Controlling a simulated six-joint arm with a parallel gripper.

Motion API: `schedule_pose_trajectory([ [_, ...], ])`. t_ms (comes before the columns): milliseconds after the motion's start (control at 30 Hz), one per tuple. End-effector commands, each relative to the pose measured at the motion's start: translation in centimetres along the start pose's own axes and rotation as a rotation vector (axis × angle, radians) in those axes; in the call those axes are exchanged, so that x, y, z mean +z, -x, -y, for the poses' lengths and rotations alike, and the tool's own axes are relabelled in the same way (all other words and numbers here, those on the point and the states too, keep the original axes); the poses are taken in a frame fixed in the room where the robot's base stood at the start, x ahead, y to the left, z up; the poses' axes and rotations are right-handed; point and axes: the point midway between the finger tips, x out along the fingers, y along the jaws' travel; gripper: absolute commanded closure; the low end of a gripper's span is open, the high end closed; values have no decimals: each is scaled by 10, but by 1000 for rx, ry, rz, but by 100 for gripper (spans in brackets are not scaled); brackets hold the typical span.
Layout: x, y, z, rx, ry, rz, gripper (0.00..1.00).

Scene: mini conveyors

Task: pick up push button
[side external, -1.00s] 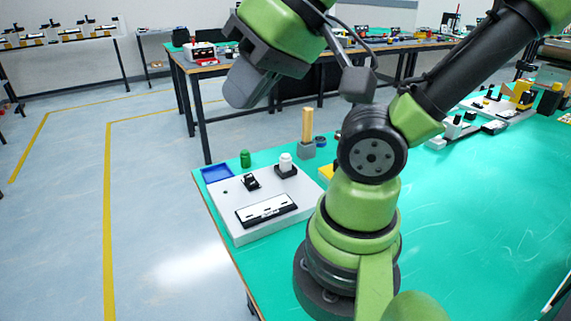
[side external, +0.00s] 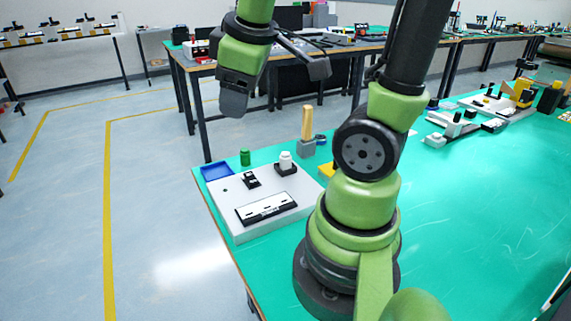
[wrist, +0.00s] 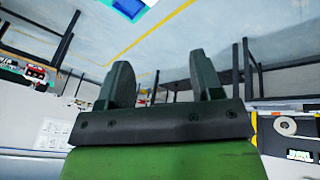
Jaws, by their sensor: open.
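My gripper (side external: 234,108) hangs in the air above and behind the grey-white panel block, apart from everything on the table. In the wrist view its two fingers (wrist: 162,80) stand apart with nothing between them. A small green cylinder (side external: 245,158) stands at the back edge of the block. A white knob on a black base (side external: 286,164) stands on the block's back right. I cannot tell for sure which of these is the push button. Neither shows clearly in the wrist view.
The block (side external: 240,215) carries a black-and-white strip (side external: 266,208) and a small black part (side external: 250,180). A blue tray (side external: 216,171) lies at the table's left corner. A wooden post (side external: 307,122) on a grey base rises at right.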

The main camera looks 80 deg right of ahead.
Motion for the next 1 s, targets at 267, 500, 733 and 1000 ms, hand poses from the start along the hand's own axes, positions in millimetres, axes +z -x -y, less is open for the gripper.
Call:
schedule_pose_trajectory([
  [267, 30, -90, -83, -9, 666, 372, 40],
  [500, 62, -137, -111, -143, 1023, 492, 40],
  [733, 79, -163, -116, -174, 1083, 506, 40],
  [1000, 90, -186, -119, -168, 1080, 503, 40],
])
